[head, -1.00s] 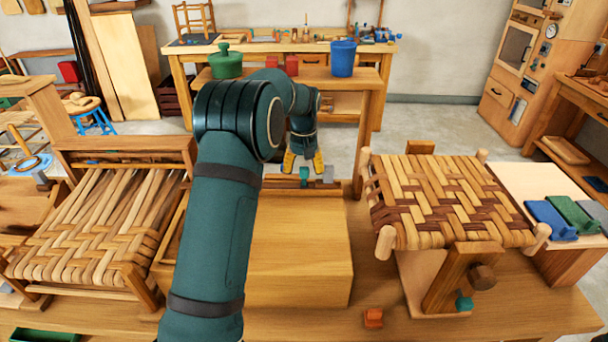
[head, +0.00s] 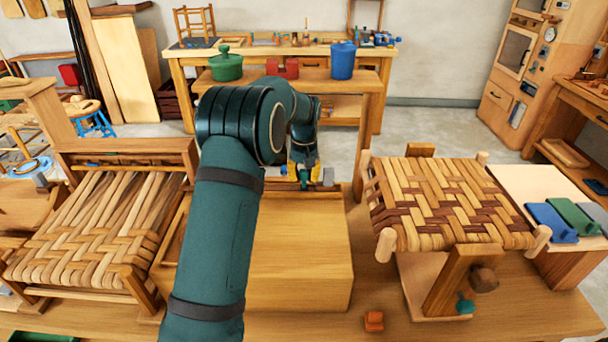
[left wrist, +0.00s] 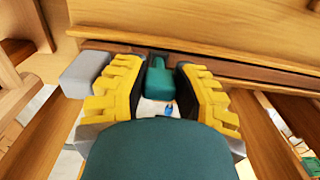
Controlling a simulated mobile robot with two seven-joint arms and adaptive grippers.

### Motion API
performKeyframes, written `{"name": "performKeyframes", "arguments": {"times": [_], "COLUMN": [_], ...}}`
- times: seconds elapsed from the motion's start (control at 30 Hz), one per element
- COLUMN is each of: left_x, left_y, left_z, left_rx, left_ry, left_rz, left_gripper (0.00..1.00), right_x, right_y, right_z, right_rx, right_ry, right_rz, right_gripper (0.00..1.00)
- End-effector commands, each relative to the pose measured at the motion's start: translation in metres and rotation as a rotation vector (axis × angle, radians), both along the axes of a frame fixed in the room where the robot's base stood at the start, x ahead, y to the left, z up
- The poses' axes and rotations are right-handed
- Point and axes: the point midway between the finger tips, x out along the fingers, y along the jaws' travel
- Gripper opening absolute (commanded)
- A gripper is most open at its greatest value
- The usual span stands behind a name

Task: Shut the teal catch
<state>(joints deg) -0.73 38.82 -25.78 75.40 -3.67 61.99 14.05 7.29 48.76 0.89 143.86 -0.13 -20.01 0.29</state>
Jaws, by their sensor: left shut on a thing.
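The teal catch (left wrist: 160,80) is a small block on the dark rail along the edge of a wooden box. In the left wrist view it sits between the yellow fingers of my left gripper (left wrist: 158,90), which is shut on it. In the head view the catch (head: 304,177) shows at the far edge of the wooden box (head: 300,250), with my left gripper (head: 303,172) at it. The fingers partly hide the catch's sides. My right gripper is not in view.
A grey block (left wrist: 87,72) sits on the same rail close beside the gripper. A woven seat (head: 450,200) stands right of the box, another (head: 90,220) left of it. A small orange block (head: 373,321) lies on the bench in front.

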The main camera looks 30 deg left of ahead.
Motion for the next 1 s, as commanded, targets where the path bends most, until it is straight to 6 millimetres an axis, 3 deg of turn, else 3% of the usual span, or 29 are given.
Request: {"name": "performKeyframes", "arguments": {"times": [0.4,0.83,0.87,0.9,0.93,1.0], "left_x": [-0.008,-0.009,-0.009,-0.009,-0.009,-0.01], "left_y": [-0.009,-0.008,-0.008,-0.008,-0.008,-0.008], "left_z": [-0.005,-0.002,-0.002,-0.002,-0.002,-0.002], "left_rx": [0.123,0.147,0.147,0.147,0.147,0.147], "left_ry": [-0.21,-0.25,-0.25,-0.249,-0.249,-0.249], "left_rz": [-0.004,-0.001,-0.001,-0.001,-0.001,-0.001], "left_gripper": [0.0,0.0,0.36,0.5,0.6,0.6], "right_x": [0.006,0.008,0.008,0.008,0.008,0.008], "right_y": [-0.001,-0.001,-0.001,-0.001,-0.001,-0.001], "right_z": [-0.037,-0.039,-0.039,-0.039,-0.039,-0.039], "right_rx": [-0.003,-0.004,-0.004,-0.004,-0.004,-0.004], "right_ry": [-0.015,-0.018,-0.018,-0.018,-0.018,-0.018], "right_rz": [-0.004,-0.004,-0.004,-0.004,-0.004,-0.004], "right_gripper": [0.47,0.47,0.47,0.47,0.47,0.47]}}
